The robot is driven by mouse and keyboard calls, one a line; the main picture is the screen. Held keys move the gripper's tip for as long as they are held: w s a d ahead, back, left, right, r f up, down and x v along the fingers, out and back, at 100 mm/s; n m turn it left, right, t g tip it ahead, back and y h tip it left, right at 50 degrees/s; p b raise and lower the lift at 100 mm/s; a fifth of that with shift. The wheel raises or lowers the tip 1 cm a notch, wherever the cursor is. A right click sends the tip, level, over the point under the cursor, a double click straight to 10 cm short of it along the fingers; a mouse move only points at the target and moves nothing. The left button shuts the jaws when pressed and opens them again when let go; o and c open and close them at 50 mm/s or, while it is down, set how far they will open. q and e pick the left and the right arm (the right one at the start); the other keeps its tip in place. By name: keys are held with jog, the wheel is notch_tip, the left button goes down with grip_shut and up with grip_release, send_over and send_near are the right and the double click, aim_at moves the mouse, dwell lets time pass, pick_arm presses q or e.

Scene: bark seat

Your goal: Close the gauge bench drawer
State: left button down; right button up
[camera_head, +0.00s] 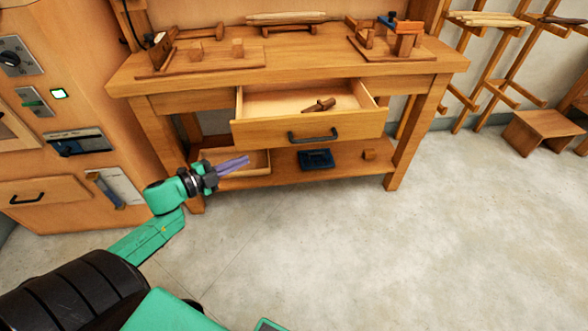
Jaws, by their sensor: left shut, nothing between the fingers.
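The gauge bench (290,68) is a wooden workbench at the top middle of the head view. Its drawer (265,133) is pulled out towards me, with a dark bar handle (313,137) on the front. A small brown wooden piece (320,105) lies inside the drawer. My left gripper (246,160) is shut and empty. In the picture its purple fingers sit just below the left part of the drawer front, apart from the handle and pointing right. I cannot tell whether they touch the bench. My right gripper is not in view.
The bench's lower shelf (340,168) holds a light wooden tray (262,160), a dark blue tray (317,159) and a small block. Tools lie on the bench top. A wooden cabinet (75,110) stands at the left, a rack and stool (540,130) at the right. The floor in front is clear.

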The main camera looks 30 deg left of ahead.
pick_arm(q)
jog(key=s+d+r+m+g+h+b, duration=0.25)
jog(key=d+r+m+h, duration=0.25)
jog(key=d+m, duration=0.3)
jog(key=w+d+f+n+b, duration=0.1)
jog(key=w+d+b, duration=0.3)
jog(key=w, duration=0.7)
jog(key=shift+w+d+f+n, duration=0.15)
jog(key=shift+d+f+n, duration=0.15)
jog(key=shift+d, duration=0.3)
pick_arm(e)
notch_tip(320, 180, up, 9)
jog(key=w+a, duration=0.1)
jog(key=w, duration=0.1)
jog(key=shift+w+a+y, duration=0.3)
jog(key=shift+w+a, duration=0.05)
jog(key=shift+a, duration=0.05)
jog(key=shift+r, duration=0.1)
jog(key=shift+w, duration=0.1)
